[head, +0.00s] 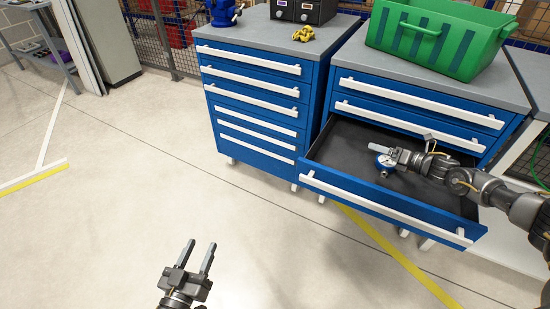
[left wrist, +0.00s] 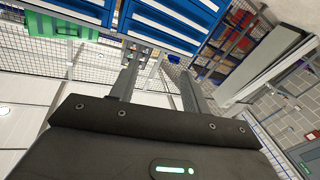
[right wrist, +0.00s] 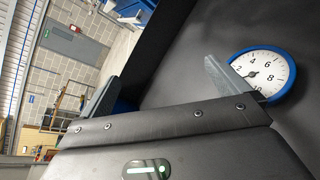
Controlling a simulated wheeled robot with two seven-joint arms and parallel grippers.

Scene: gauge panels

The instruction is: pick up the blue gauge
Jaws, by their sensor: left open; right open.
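The blue gauge (head: 384,161) has a white dial and a blue rim. It lies in the open drawer (head: 340,150) of the right blue cabinet. In the right wrist view the gauge (right wrist: 264,73) shows its dial just beyond one finger. My right gripper (head: 402,156) is inside the drawer, close beside the gauge. Its fingers (right wrist: 160,85) are apart, and the gauge does not appear to be between them. Whether a finger touches the gauge, I cannot tell. My left gripper (head: 199,257) is open and empty above the floor, away from the cabinets.
A green crate (head: 438,37) stands on the right cabinet. The left cabinet (head: 257,95) has closed drawers, with a yellow object (head: 303,34), a blue object (head: 223,12) and dark boxes (head: 304,10) on top. The drawer front (head: 385,207) stands out over the floor.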

